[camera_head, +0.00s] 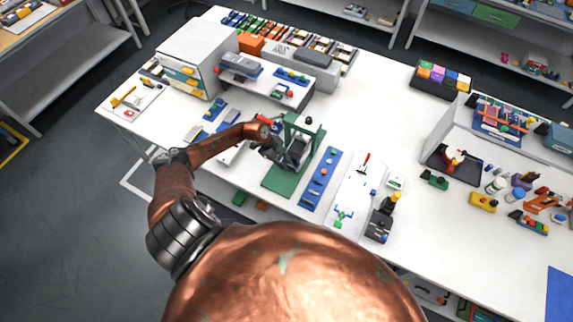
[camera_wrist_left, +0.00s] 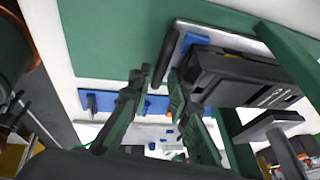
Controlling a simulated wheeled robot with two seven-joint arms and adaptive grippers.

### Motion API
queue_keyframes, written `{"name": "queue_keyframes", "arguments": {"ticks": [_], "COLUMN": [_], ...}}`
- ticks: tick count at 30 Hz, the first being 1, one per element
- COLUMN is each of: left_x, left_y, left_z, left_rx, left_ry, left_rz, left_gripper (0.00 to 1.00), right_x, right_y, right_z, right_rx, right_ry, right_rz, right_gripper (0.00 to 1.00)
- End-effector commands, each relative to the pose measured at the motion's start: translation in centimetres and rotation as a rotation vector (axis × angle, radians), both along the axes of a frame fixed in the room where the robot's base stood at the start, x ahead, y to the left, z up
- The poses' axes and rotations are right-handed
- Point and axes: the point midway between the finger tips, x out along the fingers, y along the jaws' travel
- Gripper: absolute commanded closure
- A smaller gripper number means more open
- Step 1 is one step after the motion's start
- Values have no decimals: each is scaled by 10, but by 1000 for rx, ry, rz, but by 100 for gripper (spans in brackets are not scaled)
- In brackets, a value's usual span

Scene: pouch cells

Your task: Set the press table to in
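The green press (camera_head: 301,135) stands on its green base (camera_head: 283,182) in the middle of the white table. My left gripper (camera_head: 272,148) is at the left side of the press, low over its base. In the left wrist view, the fingers (camera_wrist_left: 160,80) are apart, with a dark bar-like handle (camera_wrist_left: 167,58) just beyond and between their tips. I cannot tell whether they touch it. The handle sits at the edge of the pale press table (camera_wrist_left: 182,35), which carries a blue piece (camera_wrist_left: 193,41). A black block (camera_wrist_left: 240,77) is close beside it. My right gripper is not in view.
A blue strip with small parts (camera_head: 320,180) and a white board with a red-handled tool (camera_head: 357,190) lie right of the press. A grey raised stand (camera_head: 265,88) is behind it. A white drawer cabinet (camera_head: 196,58) stands at the back left. The table's front left edge is mostly clear.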

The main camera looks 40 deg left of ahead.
Motion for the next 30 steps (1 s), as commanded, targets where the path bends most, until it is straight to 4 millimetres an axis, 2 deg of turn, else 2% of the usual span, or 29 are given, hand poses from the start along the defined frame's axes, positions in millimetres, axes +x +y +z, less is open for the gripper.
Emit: {"name": "queue_keyframes", "arguments": {"ticks": [3,7,14,24,30], "left_x": [0,-2,-12,-58,-73], "left_y": [0,5,21,86,110], "left_z": [0,8,49,45,45], "left_rx": [0,2,5,2,0], "left_ry": [0,-1,-1,3,2], "left_rz": [-1,1,-2,4,2], "left_gripper": [83,83,83,83,83], "right_x": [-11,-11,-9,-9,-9], "right_y": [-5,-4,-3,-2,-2], "right_z": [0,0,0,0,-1], "right_rx": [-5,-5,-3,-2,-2], "right_ry": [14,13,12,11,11], "right_rz": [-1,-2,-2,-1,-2], "right_gripper": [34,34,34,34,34]}}
